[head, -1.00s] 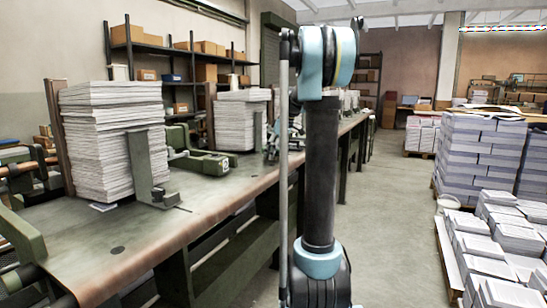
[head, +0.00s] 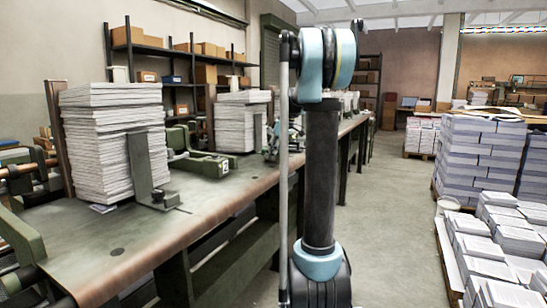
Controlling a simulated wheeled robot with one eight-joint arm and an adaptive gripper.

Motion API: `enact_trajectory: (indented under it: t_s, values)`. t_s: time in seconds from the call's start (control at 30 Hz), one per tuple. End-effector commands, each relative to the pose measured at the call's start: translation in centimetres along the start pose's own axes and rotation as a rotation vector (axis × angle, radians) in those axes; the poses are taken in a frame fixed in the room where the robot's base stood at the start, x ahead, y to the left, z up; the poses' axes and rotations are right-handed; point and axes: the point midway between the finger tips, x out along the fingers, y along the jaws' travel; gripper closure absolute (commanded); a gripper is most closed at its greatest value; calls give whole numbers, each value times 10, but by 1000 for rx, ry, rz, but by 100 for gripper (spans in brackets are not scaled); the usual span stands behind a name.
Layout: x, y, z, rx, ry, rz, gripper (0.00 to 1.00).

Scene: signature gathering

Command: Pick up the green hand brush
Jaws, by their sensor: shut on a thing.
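I cannot make out a green hand brush in the head view. My arm stands upright in the middle of the picture and covers part of the scene behind it. My gripper does not show, so neither its fingers nor anything between them can be seen.
A long worktable (head: 215,196) runs along the left, bearing a tall paper stack (head: 98,150), a second stack (head: 236,120) and green metal fittings. Shelves with boxes stand behind. Paper bundles on pallets (head: 478,160) fill the right. The floor aisle (head: 395,220) between is clear.

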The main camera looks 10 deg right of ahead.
Motion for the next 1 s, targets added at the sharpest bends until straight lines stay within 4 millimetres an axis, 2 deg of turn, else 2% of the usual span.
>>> enact_trajectory:
  t_s: [0.17, 0.4, 0.6, 0.77, 1.0]
  values:
    - [-22, 0, -9, 0, 0, 0, 92]
    - [-62, 0, -26, 0, 0, 0, 92]
    - [-86, 0, -36, 0, 0, 0, 92]
    - [-93, 0, -39, 0, 0, 0, 92]
    - [-94, 0, -39, 0, 0, 0, 92]
